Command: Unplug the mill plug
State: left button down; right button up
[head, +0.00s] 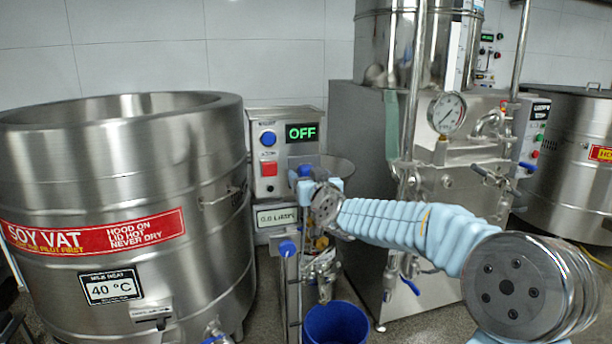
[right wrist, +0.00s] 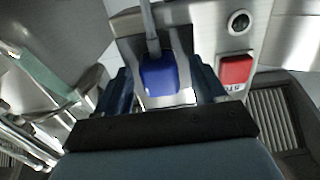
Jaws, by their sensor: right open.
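The mill plug (right wrist: 159,76) is a blue block with a grey cable rising from its top, seen in the right wrist view. It sits at the front of the steel control box (right wrist: 193,50), left of a red stop button. In the head view a small blue piece of it (head: 304,171) shows below the box's red button. My right gripper (head: 318,186) is at the plug. In the right wrist view my open fingers (right wrist: 163,85) stand on either side of the plug, and contact cannot be told. My left gripper is not in view.
A large steel soy vat (head: 120,150) stands at the left. The mill's steel body with a pressure gauge (head: 447,112) is at the right. The control box display (head: 302,132) reads OFF. A blue bucket (head: 336,325) stands on the floor below.

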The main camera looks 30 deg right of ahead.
dwell(0.7)
grip_shut()
jog(key=v, duration=0.6)
jog(key=shift+b, duration=0.45)
dwell(0.8)
